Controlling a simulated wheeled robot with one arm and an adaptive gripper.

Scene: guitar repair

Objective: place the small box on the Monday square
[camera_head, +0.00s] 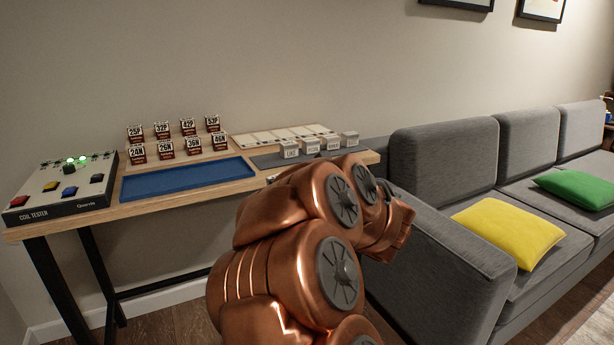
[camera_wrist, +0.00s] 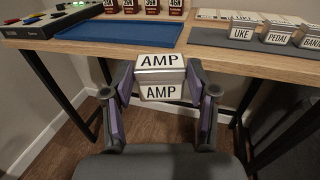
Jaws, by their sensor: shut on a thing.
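A small white box labelled AMP (camera_wrist: 161,64) is between the two fingers of my gripper (camera_wrist: 160,82) in the wrist view. The gripper is shut on it, and the box is held in front of the table's front edge. In the head view my copper arm hides the gripper and the held box. A white board divided into several squares (camera_head: 284,135) lies at the back of the table. Its edge also shows at the top of the wrist view (camera_wrist: 238,15). The day names on its squares are too small to read, so I cannot tell which is Monday.
Several white labelled boxes, among them UKE (camera_wrist: 242,31) and PEDAL (camera_wrist: 278,36), stand on a grey mat (camera_head: 266,160) in front of the board. A blue tray (camera_head: 185,180), coil tester (camera_head: 62,188) and several numbered packs (camera_head: 166,150) are to the left. A grey sofa (camera_head: 440,160) stands right.

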